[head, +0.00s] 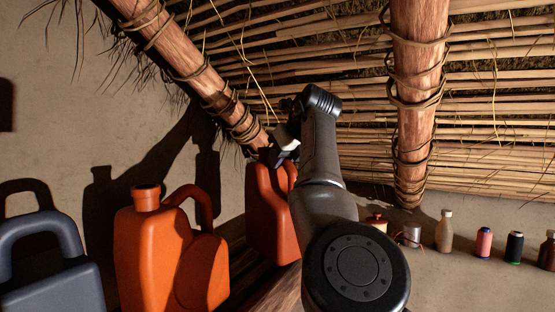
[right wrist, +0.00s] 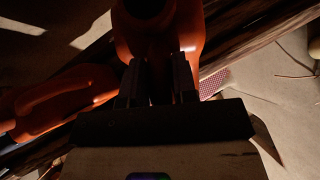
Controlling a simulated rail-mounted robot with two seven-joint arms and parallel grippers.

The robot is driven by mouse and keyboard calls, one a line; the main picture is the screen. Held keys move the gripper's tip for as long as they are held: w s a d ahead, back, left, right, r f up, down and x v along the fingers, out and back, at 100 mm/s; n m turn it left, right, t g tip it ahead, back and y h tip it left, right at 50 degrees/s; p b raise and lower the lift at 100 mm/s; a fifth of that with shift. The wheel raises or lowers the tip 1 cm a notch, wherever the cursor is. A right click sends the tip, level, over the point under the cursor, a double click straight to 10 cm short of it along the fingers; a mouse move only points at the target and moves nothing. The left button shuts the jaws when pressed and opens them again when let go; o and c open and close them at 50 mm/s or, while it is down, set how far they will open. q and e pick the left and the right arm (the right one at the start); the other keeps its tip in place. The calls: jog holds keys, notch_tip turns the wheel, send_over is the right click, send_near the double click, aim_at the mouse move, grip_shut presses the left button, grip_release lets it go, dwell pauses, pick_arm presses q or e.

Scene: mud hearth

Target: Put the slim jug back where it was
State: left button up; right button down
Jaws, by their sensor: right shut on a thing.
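The slim red-orange jug (head: 268,222) stands upright at the back, right of a bigger orange jug. My right gripper (head: 283,155) is at its top, and its arm comes up in front and hides the jug's right side. In the right wrist view the two fingers (right wrist: 160,85) are shut on the upper part of the slim jug (right wrist: 162,35). I cannot tell whether the jug's base touches the wooden surface below. My left gripper is not in view.
The bigger orange jug (head: 150,255) stands left of the slim one, with a grey-blue jug (head: 50,285) further left. A sloping pole (head: 195,72) comes down close above my gripper. A pink spool (head: 484,242), a pale bottle (head: 444,232) and other small things line the right.

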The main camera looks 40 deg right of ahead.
aim_at(277, 172)
jog(key=shift+w+r, duration=0.1)
jog(key=shift+w, duration=0.55)
jog(key=shift+f, duration=1.75)
jog(key=shift+f, duration=0.2)
jog(key=c, duration=0.9)
grip_release()
jog(key=shift+r, duration=0.1)
